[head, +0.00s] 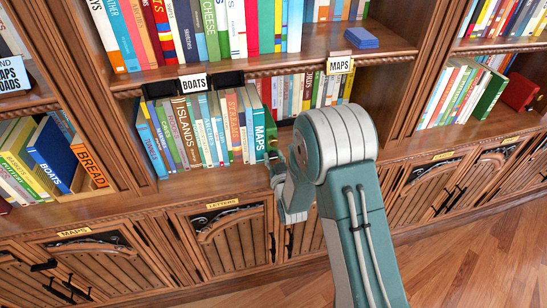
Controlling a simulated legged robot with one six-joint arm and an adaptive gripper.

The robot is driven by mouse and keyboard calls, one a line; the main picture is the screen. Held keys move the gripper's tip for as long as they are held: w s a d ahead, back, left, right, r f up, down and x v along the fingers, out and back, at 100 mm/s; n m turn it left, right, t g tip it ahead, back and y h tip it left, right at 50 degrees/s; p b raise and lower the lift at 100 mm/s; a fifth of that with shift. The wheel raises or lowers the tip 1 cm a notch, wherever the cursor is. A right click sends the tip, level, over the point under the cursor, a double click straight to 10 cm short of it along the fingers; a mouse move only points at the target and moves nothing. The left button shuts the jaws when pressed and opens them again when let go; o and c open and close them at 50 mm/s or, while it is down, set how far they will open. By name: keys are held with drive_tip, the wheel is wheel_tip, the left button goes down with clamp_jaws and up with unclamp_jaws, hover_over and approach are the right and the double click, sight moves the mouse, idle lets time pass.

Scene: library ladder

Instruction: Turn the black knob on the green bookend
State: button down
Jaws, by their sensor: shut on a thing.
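The green bookend (270,128) stands upright at the right end of the row of books on the lower open shelf, against the teal MAPS book. My gripper (273,157) is at the lower part of the bookend's right face, small and partly hidden by my own arm. It is shut on the black knob there. The knob itself is covered by the fingers, so its turn angle cannot be seen.
The teal MAPS book (259,132) and several others stand left of the bookend. More books (310,95) stand behind on the right. The upper shelf (330,42) overhangs this bay. Bare shelf lies right of my arm, and cabinet doors (235,240) are below.

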drive_tip(key=shift+f, duration=0.1)
drive_tip(key=c, duration=0.6)
unclamp_jaws()
drive_tip(key=v, duration=1.2)
drive_tip(key=shift+a, duration=0.1)
